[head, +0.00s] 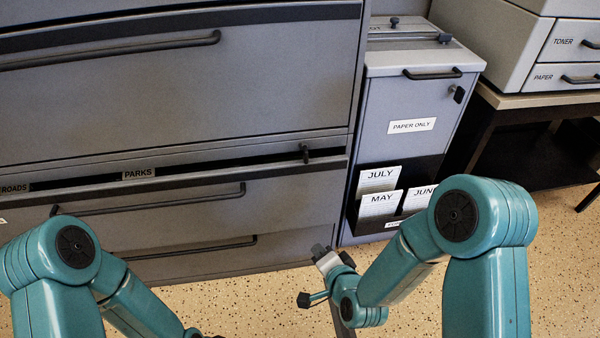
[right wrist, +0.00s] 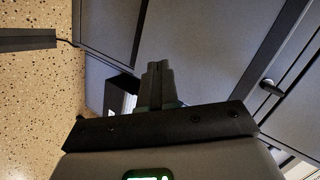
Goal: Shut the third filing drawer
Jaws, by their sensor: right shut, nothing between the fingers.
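The grey filing cabinet (head: 180,100) fills the left of the head view. My right gripper (head: 320,252) is shut and empty, low in front of the cabinet's right end and apart from the handle. In the right wrist view its closed fingers (right wrist: 157,75) point at grey fronts; whether they touch anything I cannot tell. My left gripper is out of the picture below.
Another drawer handle (head: 195,248) lies below the open drawer. A grey paper bin (head: 410,95) stands right of the cabinet, with leaflets marked JULY, MAY and JUNE in its pocket. A printer (head: 510,45) sits on a table (head: 525,98) at the right.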

